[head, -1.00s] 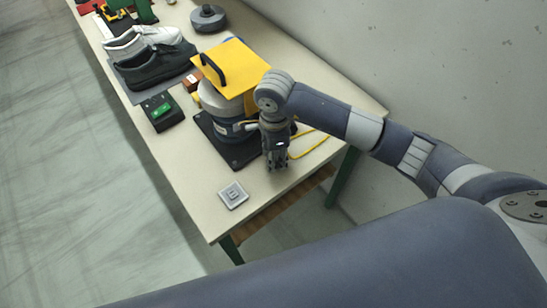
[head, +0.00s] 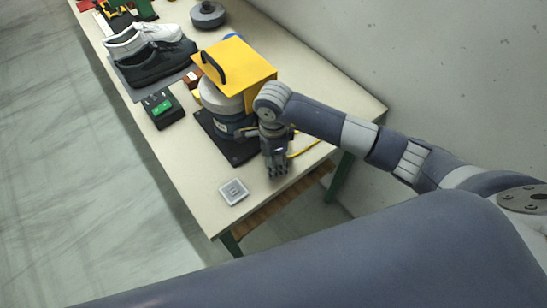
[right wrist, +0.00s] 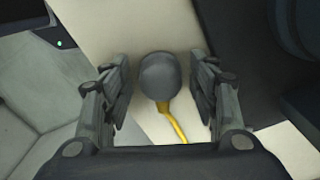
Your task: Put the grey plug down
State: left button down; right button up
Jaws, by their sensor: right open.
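The grey plug (right wrist: 159,76) shows in the right wrist view as a rounded grey body with a yellow cord (right wrist: 174,124) running from it. It is over the pale table top, between the two spread fingers of my right gripper (right wrist: 162,92), with a gap on each side. In the head view my right gripper (head: 277,172) points down at the table's near end, and the plug is hidden by it. Part of the yellow cord (head: 304,147) shows beside the gripper. My left gripper is not in view.
A grey square plate (head: 233,191) lies left of the gripper near the table (head: 205,205) corner. A machine with a yellow top (head: 235,66) stands on a dark base just behind. Shoes (head: 158,64) and a green-buttoned box (head: 162,108) are farther along. A wall runs along the right.

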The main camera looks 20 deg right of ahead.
jog(key=shift+r, duration=0.15)
jog(key=shift+w+r, duration=0.1)
jog(key=shift+r, duration=0.15)
notch_tip(320, 180, up, 12)
jog(key=b, duration=0.3)
jog(key=shift+f+b, duration=0.25)
jog(key=shift+b, duration=0.05)
jog(key=shift+f, duration=0.1)
